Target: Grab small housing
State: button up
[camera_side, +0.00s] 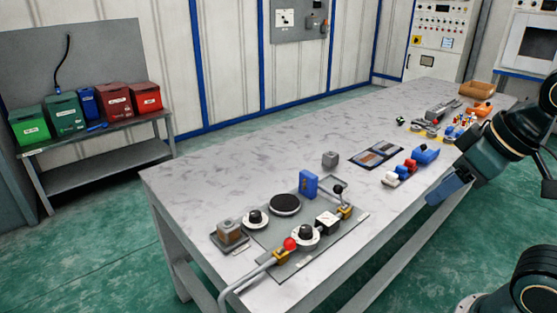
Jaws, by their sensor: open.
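Several parts could be the small housing, and I cannot tell which it is. A small grey block (330,158) stands alone on the table. An upright blue block (308,184) stands on the grey plate just in front of it. A blue part (427,154) lies farther back at the right, beside small red and white parts (402,171). My gripper (449,187) is at the right, in front of the table's right side. It is open, appears empty, and is apart from these parts.
The grey plate (270,240) at the near end carries a black disc (285,204), knobs and a red-tipped lever (290,244). A dark tray (377,156) lies mid-table. The table's left side is clear.

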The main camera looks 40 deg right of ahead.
jog(key=w+a+r+n+g+y, duration=0.1)
jog(key=w+a+r+n, duration=0.1)
jog(key=w, duration=0.5)
jog(key=w+a+r+n, duration=0.2)
jog(key=w+r+n, duration=0.1)
jog(key=w, duration=0.4)
jog(key=n+g+y, duration=0.4)
jog(key=n+g, duration=0.1)
jog(key=n, duration=0.9)
send_over(230, 222)
jog(key=d, duration=0.2)
notch_tip(230, 222, down, 28)
jog(key=shift+a+f, duration=0.2)
jog(key=shift+f, duration=0.35)
